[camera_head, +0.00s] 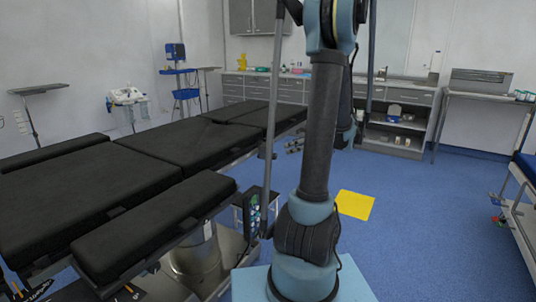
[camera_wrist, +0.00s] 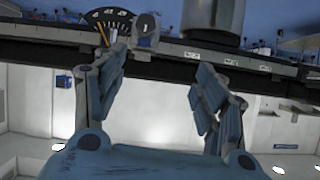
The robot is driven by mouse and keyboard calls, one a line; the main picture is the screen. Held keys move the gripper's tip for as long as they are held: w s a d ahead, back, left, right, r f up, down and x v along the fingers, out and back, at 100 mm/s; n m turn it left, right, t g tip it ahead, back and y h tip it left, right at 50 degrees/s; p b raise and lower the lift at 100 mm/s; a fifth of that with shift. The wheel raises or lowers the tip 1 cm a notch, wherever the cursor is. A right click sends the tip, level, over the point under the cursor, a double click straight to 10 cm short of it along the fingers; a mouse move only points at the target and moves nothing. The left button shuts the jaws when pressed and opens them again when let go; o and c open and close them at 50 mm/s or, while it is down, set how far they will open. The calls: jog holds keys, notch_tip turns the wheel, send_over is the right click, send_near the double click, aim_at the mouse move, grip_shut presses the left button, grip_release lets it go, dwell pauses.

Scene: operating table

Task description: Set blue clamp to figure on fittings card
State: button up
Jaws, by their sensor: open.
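My gripper (camera_wrist: 158,62) shows in the wrist view with its two blue-grey fingers spread and nothing between them. A grey-blue fitting (camera_wrist: 145,32), perhaps the clamp, sits at this rail, apart from the fingers. Left of it is a black dial (camera_wrist: 108,18) with pale marks and an orange pointer (camera_wrist: 102,34). The dial's figures are too small to read. I cannot make out a fittings card for certain. In the head view my gripper is not visible.
The black-padded operating table (camera_head: 165,145) fills the left. A yellow square (camera_head: 354,205) lies on the open blue floor at right. A bed (camera_head: 520,205) stands at the right edge. Drawer cabinets (camera_head: 290,88) and a side table (camera_head: 490,97) line the back wall.

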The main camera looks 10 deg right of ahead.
aim_at(270, 151)
jog(key=shift+n+t, duration=0.3)
jog(key=shift+t, duration=0.1)
jog(key=x, duration=0.5)
jog(key=w+d+x, duration=0.1)
jog(key=x, duration=1)
jog(key=shift+w+d+f, duration=0.1)
jog(key=shift+w+f, duration=0.15)
jog(key=shift+w, duration=0.3)
jog(key=c, duration=1.5)
